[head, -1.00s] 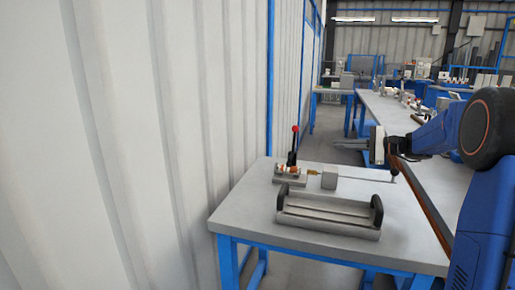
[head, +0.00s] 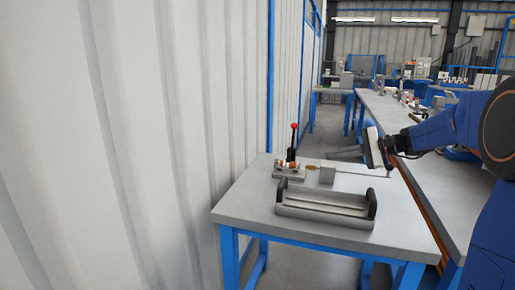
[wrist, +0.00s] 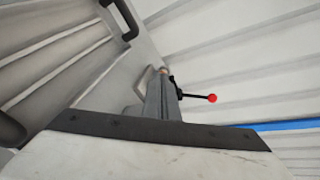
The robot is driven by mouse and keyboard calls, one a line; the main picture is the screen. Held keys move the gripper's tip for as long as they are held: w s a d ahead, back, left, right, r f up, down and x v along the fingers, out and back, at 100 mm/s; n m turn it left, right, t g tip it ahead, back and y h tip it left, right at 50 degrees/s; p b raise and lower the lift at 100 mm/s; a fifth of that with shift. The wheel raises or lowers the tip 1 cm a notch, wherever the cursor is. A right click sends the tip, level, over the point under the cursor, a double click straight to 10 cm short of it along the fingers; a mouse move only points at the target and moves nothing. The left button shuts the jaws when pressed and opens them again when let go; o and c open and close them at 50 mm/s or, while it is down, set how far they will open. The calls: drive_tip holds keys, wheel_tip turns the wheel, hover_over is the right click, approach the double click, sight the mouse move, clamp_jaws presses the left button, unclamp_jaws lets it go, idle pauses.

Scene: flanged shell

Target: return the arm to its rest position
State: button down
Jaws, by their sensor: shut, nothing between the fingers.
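My gripper (head: 372,150) is above the right back part of a small grey table (head: 400,222), held clear of the things on it. Its pale body is tilted in the head view, and its fingertips are hard to make out there. In the wrist view the narrow grey fingers (wrist: 160,95) look shut and empty. My blue arm comes in from the right edge of the head view.
A grey tray (head: 322,212) with black end handles lies on the table. Behind it are a red-knobbed lever clamp (head: 292,150) and a grey block (head: 327,174). A corrugated wall (head: 120,140) closes the left. A long bench (head: 400,125) runs behind my arm.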

drive_tip(key=s+a+f+n+g+h, duration=0.2)
drive_tip(key=s+a+f+n+h, duration=0.1)
drive_tip(key=s, duration=0.9)
drive_tip(key=s+a+f+n+g+h, duration=0.1)
drive_tip(key=s+a+f+n+h, duration=0.15)
drive_tip(key=s, duration=0.85)
drive_tip(key=s+d+f+n+h, duration=0.2)
drive_tip(key=s+f, duration=0.1)
drive_tip(key=s, duration=0.3)
drive_tip(key=s+d+f+n+t+h, duration=0.1)
drive_tip(key=s+d+f+n+h, duration=0.1)
drive_tip(key=s, duration=0.5)
drive_tip(key=s+d+f+n+h, duration=0.2)
drive_tip(key=s+d+f+h, duration=0.1)
drive_tip(key=s+f, duration=0.2)
drive_tip(key=shift+s+d+t, duration=0.25)
drive_tip(key=shift+s+t, duration=0.15)
drive_tip(key=shift+s, duration=0.5)
